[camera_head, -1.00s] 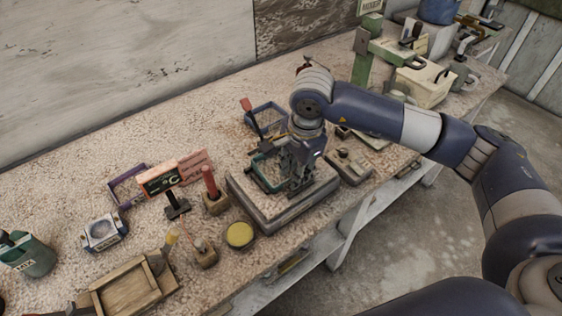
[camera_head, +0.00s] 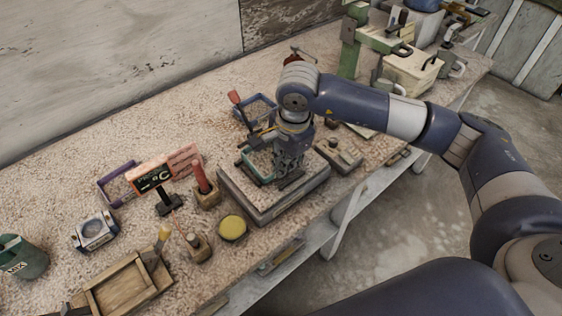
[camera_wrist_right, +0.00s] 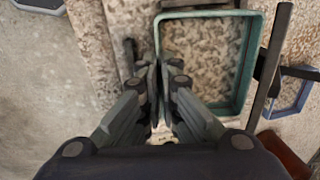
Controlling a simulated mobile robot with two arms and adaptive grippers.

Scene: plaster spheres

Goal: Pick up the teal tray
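The teal tray (camera_head: 262,176) is a shallow rectangular frame on the grey stone block (camera_head: 250,198); a speckled surface shows inside its rim. In the right wrist view the tray (camera_wrist_right: 247,65) fills the upper middle. My right gripper (camera_head: 287,176) points down at the tray's right side in the head view. In the wrist view its fingers (camera_wrist_right: 157,78) are drawn together on the tray's left wall, one on each side. The wall between the pads is mostly hidden. The tray looks level, and I see no clear gap under it. My left gripper is not in view.
A red-handled tool (camera_head: 243,112) stands close behind the tray, beside a blue tray (camera_head: 262,100). A metal block (camera_head: 338,155) lies to the right. A red-handled stamp (camera_head: 203,185), a yellow round lid (camera_head: 232,228) and a small sign (camera_head: 152,178) stand to the left.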

